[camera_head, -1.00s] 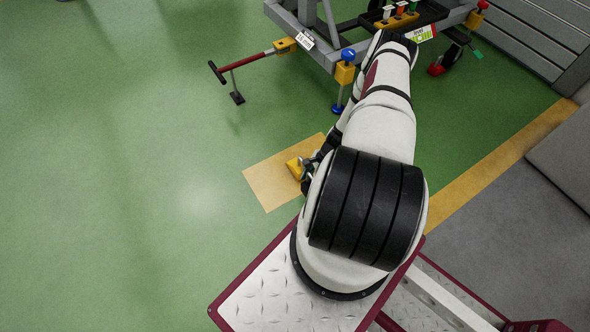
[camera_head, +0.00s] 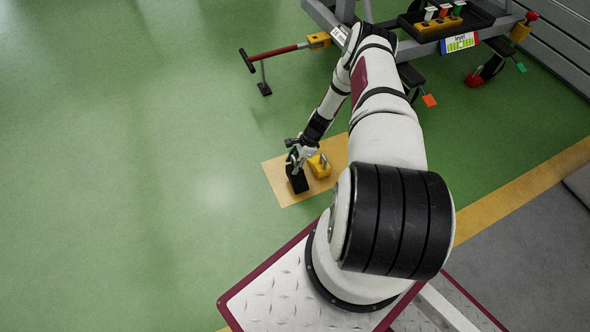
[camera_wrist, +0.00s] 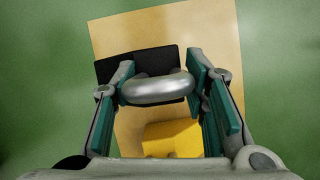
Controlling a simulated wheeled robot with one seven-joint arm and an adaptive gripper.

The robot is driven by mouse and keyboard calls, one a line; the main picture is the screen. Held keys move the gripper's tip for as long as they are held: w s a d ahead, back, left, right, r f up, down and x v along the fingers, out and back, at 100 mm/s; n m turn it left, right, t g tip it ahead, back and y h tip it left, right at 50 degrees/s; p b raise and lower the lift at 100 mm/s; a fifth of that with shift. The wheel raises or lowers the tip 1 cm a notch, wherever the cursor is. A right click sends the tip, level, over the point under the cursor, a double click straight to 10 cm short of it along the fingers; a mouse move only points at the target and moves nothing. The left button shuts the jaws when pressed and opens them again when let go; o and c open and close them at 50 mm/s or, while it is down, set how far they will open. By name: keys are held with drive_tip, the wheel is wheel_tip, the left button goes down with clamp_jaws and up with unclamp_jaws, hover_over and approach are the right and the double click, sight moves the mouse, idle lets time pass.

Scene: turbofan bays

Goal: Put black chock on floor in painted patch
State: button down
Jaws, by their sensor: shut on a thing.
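The black chock (camera_head: 298,183) is at the left part of the tan painted patch (camera_head: 279,190) on the green floor. My gripper (camera_head: 295,164) is above it, shut on its silver handle (camera_wrist: 157,88). In the wrist view the teal finger pads stand at both ends of the handle, and the black chock (camera_wrist: 108,70) lies below. Its left end is about at the left edge of the patch (camera_wrist: 205,30). I cannot tell whether its underside touches the floor. A yellow chock (camera_head: 319,167) with a handle stands on the patch, close to its right.
A grey wheeled stand (camera_head: 345,15) with a red tow bar (camera_head: 280,52) is beyond the patch. A yellow floor line (camera_head: 510,195) and grey floor are at the right. Open green floor (camera_head: 130,180) lies to the left.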

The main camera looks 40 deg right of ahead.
drive_tip(key=shift+f+b, duration=1)
drive_tip(key=shift+f, duration=0.65)
drive_tip(key=shift+f, duration=0.1)
drive_tip(key=c, duration=0.9)
unclamp_jaws()
drive_tip(key=shift+c, duration=0.2)
